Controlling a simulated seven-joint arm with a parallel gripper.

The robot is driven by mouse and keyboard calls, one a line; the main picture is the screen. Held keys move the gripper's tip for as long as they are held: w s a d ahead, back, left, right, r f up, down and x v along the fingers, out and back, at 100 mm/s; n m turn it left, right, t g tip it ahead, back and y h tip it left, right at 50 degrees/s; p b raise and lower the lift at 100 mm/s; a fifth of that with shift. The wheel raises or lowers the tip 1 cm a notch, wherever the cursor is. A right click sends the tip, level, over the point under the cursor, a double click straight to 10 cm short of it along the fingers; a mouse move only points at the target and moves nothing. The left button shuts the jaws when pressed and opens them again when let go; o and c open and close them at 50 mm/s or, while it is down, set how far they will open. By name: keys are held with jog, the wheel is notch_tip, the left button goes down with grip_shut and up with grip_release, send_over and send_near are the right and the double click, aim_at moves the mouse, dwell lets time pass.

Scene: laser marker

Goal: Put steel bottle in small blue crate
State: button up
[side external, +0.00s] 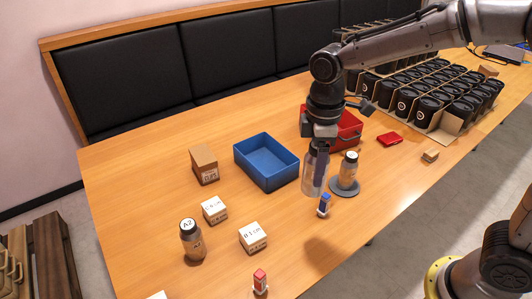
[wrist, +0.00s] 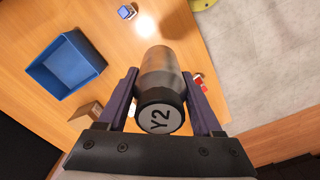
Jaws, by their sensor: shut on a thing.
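The steel bottle (side external: 310,178) is a grey metallic cylinder, upright and apparently held above the table. Its black cap, marked Y2, faces me in the wrist view (wrist: 161,110). My gripper (side external: 321,165) is shut on the bottle, with one finger on each side of it in the wrist view (wrist: 161,85). The small blue crate (side external: 252,171) stands on the table to the left of the bottle in the side view. The crate looks empty and also shows at the left of the wrist view (wrist: 47,78).
A copper-coloured bottle (side external: 348,171) stands on a grey disc just right of my gripper. A red crate (side external: 347,137) is behind. A blue-topped stamp (side external: 324,204) is in front. A cardboard box (side external: 204,164), white boxes (side external: 214,209) and bottle A2 (side external: 192,242) stand to the left.

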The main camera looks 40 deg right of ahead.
jog(key=w+d+m, duration=0.3)
jog(key=w+m, duration=0.2)
jog(key=w, duration=1.3)
jog(key=w+d+f+m, duration=0.1)
jog(key=w+d+f, duration=0.3)
jog(key=w+f, duration=0.25)
jog(key=shift+s+d+f, duration=0.2)
jog(key=shift+f, duration=1.95)
jog(key=shift+s+d+f, duration=0.15)
jog(key=shift+f, duration=2)
jog(key=shift+s+d+f, duration=0.2)
jog(key=shift+f, duration=1.95)
jog(key=shift+f, duration=0.1)
jog(key=o, duration=1.5)
jog(key=shift+f, duration=0.1)
